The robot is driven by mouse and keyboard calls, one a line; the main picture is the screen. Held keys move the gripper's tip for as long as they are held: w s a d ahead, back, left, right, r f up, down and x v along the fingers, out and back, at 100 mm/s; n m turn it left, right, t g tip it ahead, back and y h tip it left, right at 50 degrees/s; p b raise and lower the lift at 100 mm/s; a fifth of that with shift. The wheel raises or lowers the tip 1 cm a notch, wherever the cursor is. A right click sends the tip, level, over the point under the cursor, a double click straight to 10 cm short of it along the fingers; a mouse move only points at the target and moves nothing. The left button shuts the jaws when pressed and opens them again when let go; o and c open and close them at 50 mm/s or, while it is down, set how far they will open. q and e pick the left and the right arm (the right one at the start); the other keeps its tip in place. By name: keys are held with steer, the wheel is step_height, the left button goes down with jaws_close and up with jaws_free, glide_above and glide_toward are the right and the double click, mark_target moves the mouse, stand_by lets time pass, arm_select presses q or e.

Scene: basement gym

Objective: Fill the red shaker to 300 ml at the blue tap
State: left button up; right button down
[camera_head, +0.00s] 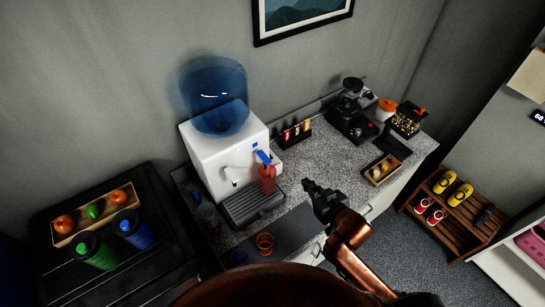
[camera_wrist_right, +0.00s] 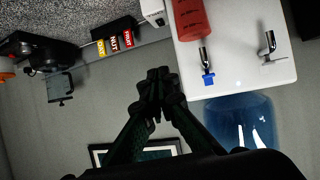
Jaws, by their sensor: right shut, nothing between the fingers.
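The red shaker (camera_head: 267,180) stands upright below the blue tap (camera_head: 264,157) of the white water dispenser (camera_head: 205,150), at the right end of its dark drip tray (camera_head: 250,204). Its water level cannot be seen. My right gripper (camera_head: 307,184) is shut and empty, to the right of the shaker and apart from it. In the right wrist view, the picture is upside down: my right gripper (camera_wrist_right: 158,76) is beside the shaker (camera_wrist_right: 190,18) and the blue tap (camera_wrist_right: 207,78), touching neither. My left gripper is not in view.
An orange ring-like item (camera_head: 264,243) lies on the dark mat before the dispenser. A dark bottle (camera_head: 207,215) stands left of the drip tray. A rack of small packets (camera_head: 293,133) and a black grinder (camera_head: 350,105) stand at the back. Counter right of the tray is partly clear.

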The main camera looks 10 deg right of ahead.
steer(key=w+a+r+n+t+y, duration=0.1)
steer(key=w+a+r+y, duration=0.1)
steer(key=a+r, duration=0.4)
step_height(320, 180, up, 3)
steer(key=shift+a+f+n+t+y, duration=0.1)
steer(key=shift+a+n+t+y, duration=0.25)
steer(key=shift+y, duration=0.25)
steer(key=p, duration=0.1)
glide_above(264, 157)
steer(key=s+d, duration=0.2)
steer(key=s, duration=0.2)
step_height(264, 157, down, 2)
steer(key=shift+w+a+f+p, duration=0.15)
steer(key=shift+f+p, duration=0.2)
steer(key=shift+f, duration=1.9)
